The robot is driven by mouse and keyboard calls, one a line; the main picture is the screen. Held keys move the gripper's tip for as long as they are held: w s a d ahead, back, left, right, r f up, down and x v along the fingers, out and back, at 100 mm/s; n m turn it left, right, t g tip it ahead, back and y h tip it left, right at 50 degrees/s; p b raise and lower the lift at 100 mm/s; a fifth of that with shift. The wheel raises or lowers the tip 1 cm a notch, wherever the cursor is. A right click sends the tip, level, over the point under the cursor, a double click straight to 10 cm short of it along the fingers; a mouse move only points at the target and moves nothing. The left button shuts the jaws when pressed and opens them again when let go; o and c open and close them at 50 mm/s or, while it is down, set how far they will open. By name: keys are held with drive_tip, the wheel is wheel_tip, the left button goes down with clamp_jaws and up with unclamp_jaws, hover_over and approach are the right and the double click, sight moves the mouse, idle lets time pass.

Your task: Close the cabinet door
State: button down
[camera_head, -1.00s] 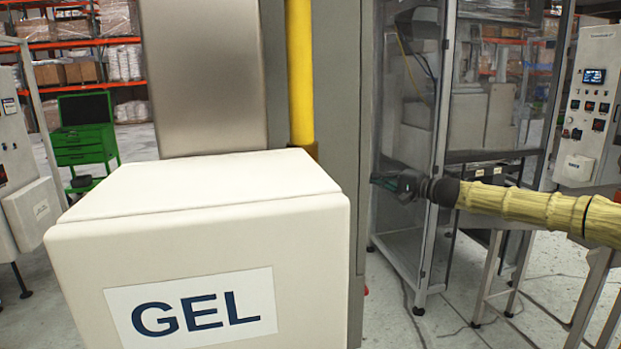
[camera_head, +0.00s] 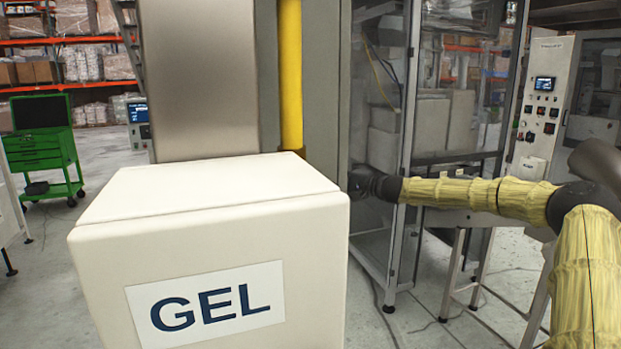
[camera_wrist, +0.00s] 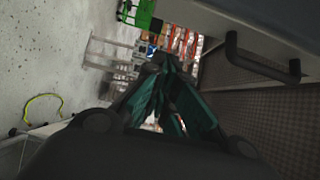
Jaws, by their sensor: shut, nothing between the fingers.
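A grey panel with a dark bar handle (camera_wrist: 262,62) stands close on the right in the wrist view, beside a brown textured surface (camera_wrist: 245,130). I cannot tell for sure whether this panel is the cabinet door. My gripper (camera_wrist: 166,66) is shut and empty, its teal fingers together to the left of the handle and apart from it. In the head view the dark gripper body shows beside the tall grey column edge, and its fingertips are hidden. A framed clear-panelled enclosure (camera_head: 385,130) stands behind my arm.
A white box labelled GEL (camera_head: 205,305) fills the front. A yellow pipe (camera_head: 290,80) and a grey column (camera_head: 200,75) rise behind it. A green tool cabinet (camera_head: 42,150) stands far left, a control panel (camera_head: 545,110) right. Pale floor shows at lower right.

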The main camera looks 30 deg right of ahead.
drive_tip(key=w+a+p, duration=0.2)
drive_tip(key=w+a, duration=0.2)
drive_tip(key=a, duration=0.2)
drive_tip(key=shift+w+a+r, duration=0.3)
drive_tip(key=shift+w, duration=0.05)
